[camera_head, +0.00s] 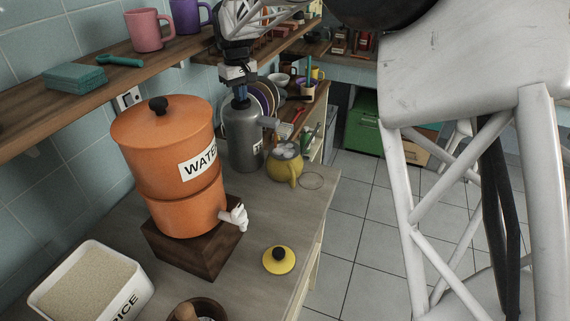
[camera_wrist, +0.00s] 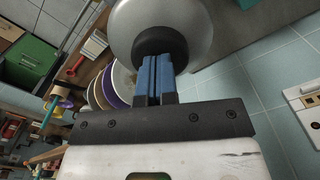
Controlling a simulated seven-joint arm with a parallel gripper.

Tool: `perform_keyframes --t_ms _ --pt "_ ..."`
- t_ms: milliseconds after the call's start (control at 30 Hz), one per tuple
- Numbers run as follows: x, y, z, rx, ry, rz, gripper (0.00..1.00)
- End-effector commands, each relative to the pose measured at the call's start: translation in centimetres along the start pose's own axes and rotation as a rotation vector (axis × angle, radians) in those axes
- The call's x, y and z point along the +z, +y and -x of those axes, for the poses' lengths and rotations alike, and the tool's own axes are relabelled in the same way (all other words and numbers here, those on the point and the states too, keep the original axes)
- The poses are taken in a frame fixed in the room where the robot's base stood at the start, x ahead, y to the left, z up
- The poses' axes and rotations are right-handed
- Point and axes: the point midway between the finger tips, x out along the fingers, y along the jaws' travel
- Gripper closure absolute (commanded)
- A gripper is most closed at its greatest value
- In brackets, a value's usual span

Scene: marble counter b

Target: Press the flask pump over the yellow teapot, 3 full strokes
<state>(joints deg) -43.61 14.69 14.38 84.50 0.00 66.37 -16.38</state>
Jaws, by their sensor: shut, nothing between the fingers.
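The grey flask (camera_head: 243,140) stands on the counter behind the orange water dispenser, its spout pointing right above the yellow teapot (camera_head: 285,165). The teapot stands at the counter's right edge without its lid. The yellow lid (camera_head: 279,260) with a black knob lies on the counter nearer the front. My gripper (camera_head: 240,92) points down at the flask's top. In the wrist view my gripper (camera_wrist: 154,62) has its blue fingers together at the black pump top (camera_wrist: 160,45). The fingers hide part of the pump, and I cannot tell how firmly they touch it.
The orange water dispenser (camera_head: 170,160) stands on a wooden block left of the flask. A white rice container (camera_head: 92,282) is at the front left. A wooden shelf (camera_head: 105,78) with mugs runs above. Plates (camera_head: 265,97) stand behind the flask. The counter around the lid is clear.

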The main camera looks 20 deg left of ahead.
Motion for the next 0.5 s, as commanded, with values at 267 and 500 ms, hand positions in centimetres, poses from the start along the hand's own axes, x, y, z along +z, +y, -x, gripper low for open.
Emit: perform_keyframes --t_ms 267,500 --pt "0.0 0.0 -0.8 -0.001 -0.002 0.0 1.0" --pt "0.0 0.0 -1.4 -0.001 -0.003 0.0 1.0"
